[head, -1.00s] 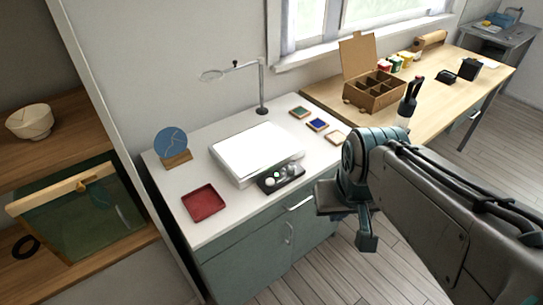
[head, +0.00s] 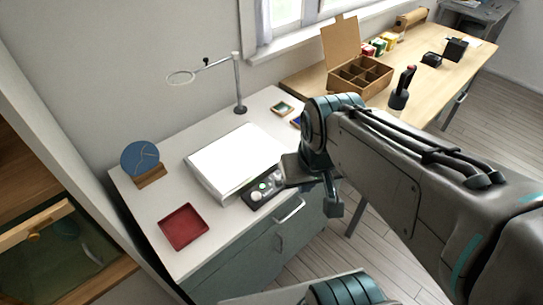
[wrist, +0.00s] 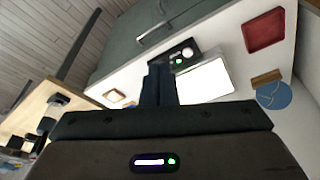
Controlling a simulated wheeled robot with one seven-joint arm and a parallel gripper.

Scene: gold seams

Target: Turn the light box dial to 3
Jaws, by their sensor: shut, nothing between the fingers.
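The light box (head: 232,160) lies on the white counter with its panel glowing white; it also shows in the wrist view (wrist: 205,82). Its dark control strip (head: 250,200) runs along the front edge, with a green light and small pale knobs. In the wrist view the strip shows a round pale dial (wrist: 187,53) beside the green light. The dial's setting is too small to read. My gripper (wrist: 158,70) is shut and empty, its fingers appearing just beside the strip in the wrist view. It looks apart from the dial. In the head view my wrist partly covers the strip's right end.
A red tray (head: 184,228) and a blue disc on a wooden stand (head: 140,158) sit left of the light box. A magnifier lamp (head: 238,90) stands behind it. A wooden table with a compartment box (head: 358,75) stands beyond.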

